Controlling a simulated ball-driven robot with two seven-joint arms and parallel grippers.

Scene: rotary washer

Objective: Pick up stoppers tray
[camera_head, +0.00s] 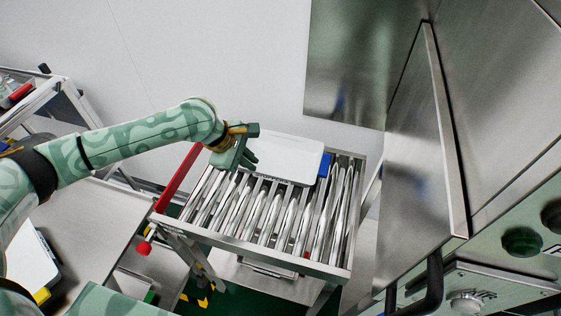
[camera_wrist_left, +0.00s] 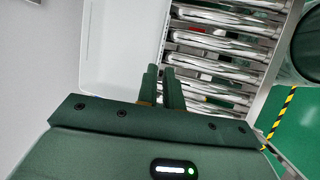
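The white stoppers tray (camera_head: 288,158), with dark lettering on its near side and a blue part at its right end, lies on the metal rollers. My left gripper (camera_head: 249,160) is at the tray's left end. In the left wrist view the tray (camera_wrist_left: 115,60) fills the upper left, and the gripper's two fingers (camera_wrist_left: 162,85) are close together by its edge. I cannot tell whether they hold the tray's end, as the contact is hidden. My right gripper is not in view.
The roller rack (camera_head: 222,240) has bare rollers in front of and right of the tray. A red bar (camera_head: 180,178) runs along its left side. A steel door (camera_head: 415,150) with a black handle stands at right. A work surface (camera_head: 97,222) is at left.

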